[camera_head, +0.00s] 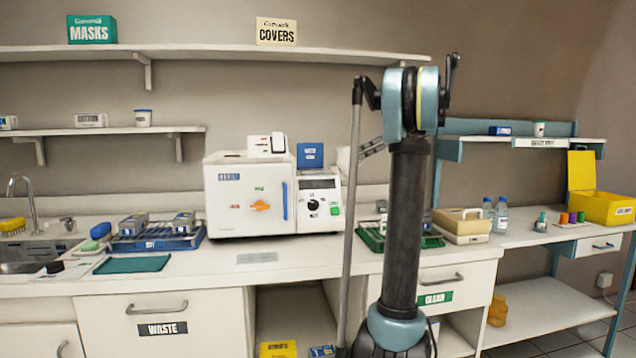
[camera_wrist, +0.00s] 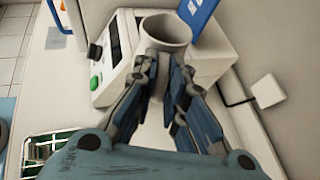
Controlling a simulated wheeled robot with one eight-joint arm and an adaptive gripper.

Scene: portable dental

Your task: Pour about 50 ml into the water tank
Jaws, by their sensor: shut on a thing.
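My gripper (camera_wrist: 162,72) is shut on a pale grey cup (camera_wrist: 166,30) in the wrist view. The cup's round mouth shows, but its contents cannot be made out. The cup is in front of the white unit with a black knob and green button (camera_wrist: 118,62). A raised blue lid (camera_wrist: 197,10) stands just beyond the cup. In the head view the unit (camera_head: 320,205) stands at the right of the autoclave, with the blue lid (camera_head: 310,155) upright on top. The cup (camera_head: 343,158) shows partly at the unit's right, beside my arm. The tank opening is hidden.
The white autoclave (camera_head: 245,195) stands left of the unit. A green tray (camera_head: 372,240) is on the counter (camera_head: 200,275) behind my arm. A blue tray (camera_head: 150,242) lies farther left. A shelf (camera_head: 220,52) runs above the counter.

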